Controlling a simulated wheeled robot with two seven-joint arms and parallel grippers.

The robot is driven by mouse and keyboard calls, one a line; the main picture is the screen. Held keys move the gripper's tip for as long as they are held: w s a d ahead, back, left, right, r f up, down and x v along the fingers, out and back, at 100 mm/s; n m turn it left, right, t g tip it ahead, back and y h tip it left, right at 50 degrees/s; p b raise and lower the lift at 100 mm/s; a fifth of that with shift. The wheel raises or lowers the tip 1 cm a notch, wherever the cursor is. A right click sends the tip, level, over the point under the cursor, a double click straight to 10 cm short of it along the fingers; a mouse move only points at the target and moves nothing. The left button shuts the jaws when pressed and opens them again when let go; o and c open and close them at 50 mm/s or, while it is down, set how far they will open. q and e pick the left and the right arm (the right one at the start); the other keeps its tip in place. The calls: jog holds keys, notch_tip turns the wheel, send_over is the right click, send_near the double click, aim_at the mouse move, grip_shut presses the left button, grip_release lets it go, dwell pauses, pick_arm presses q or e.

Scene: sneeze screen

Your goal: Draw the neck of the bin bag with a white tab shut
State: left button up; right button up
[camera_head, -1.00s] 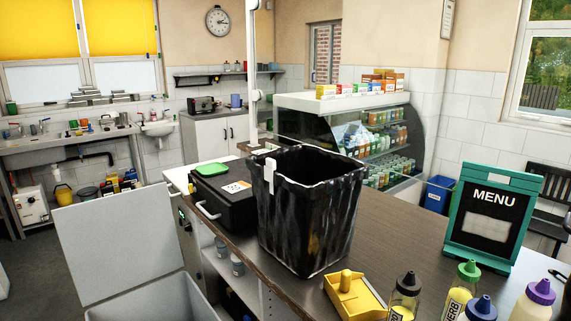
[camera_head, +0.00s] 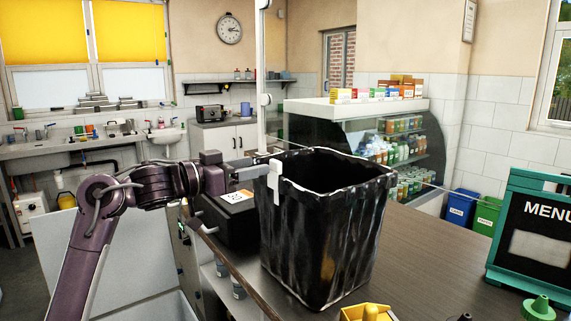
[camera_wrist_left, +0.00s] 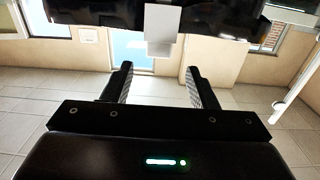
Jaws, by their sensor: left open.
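The black bin bag (camera_head: 318,235) stands upright on the counter with its neck wide open. Its white tab (camera_head: 275,183) hangs over the left part of the rim. My left gripper (camera_head: 256,167) is just left of the tab, its fingers pointing at it. In the left wrist view the gripper (camera_wrist_left: 160,84) is open and empty. There the white tab (camera_wrist_left: 162,30) lies ahead of the gap between the fingers, near the dark bag rim (camera_wrist_left: 95,13). My right gripper is not in view.
A black case (camera_head: 231,217) sits beside the bag, under my left arm. The yellow holder (camera_head: 368,314) is in front of the bag. The menu board (camera_head: 530,240) stands at the right. The counter (camera_head: 430,245) is clear between bag and board.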

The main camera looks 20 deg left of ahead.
aim_at(273, 162)
pick_arm(q)
jog(key=p+x, duration=0.1)
jog(key=x, duration=0.5)
jog(key=shift+d+r+p, duration=0.1)
jog(key=shift+d+p, duration=0.05)
jog(key=shift+p, duration=0.2)
jog(key=shift+w+d, duration=0.2)
jog(key=shift+w, duration=0.1)
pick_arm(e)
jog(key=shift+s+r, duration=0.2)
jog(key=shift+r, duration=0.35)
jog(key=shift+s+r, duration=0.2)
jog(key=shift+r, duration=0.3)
pick_arm(q)
grip_shut()
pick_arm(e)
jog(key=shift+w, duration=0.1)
